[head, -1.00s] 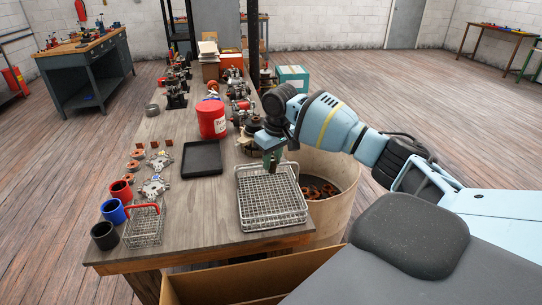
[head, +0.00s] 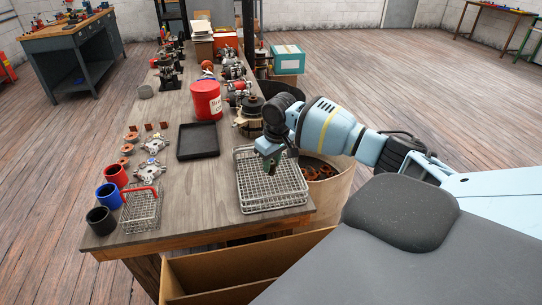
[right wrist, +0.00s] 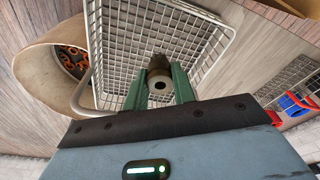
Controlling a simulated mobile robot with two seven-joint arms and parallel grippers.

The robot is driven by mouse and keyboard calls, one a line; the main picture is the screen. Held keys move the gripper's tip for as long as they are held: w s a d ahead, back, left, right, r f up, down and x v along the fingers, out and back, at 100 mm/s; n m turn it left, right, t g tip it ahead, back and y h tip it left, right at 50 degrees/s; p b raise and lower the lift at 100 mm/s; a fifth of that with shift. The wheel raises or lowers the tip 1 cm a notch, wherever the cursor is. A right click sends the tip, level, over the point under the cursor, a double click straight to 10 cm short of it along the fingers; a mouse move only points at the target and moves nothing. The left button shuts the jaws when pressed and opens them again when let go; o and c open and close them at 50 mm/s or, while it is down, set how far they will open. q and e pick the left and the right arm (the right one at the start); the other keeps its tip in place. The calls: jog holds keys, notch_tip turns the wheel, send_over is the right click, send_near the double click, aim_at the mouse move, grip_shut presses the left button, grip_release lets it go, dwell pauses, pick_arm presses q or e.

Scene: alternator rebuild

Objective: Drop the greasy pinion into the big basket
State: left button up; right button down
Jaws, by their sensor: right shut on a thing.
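The big wire basket (head: 285,193) stands on the near right part of the workbench, with its mesh floor bare where I can see it. My right gripper (head: 270,167) points down over the rear half of this basket. In the right wrist view the green fingers of the gripper (right wrist: 160,88) are shut on the pinion (right wrist: 158,70), a dark, short cylinder with a hole in its end. The basket mesh (right wrist: 125,30) lies behind the pinion there. In the head view the pinion is too hidden to make out. My left gripper is out of view.
A small wire basket with a red handle (head: 141,212) stands at the left, beside black, blue and red cups (head: 101,220). A black tray (head: 198,141) and a red bin (head: 206,100) lie farther back. A round barrel of copper-coloured parts (head: 335,187) stands right of the bench.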

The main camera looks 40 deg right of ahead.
jog(key=shift+f, duration=1.15)
jog(key=c, duration=1.1)
grip_release()
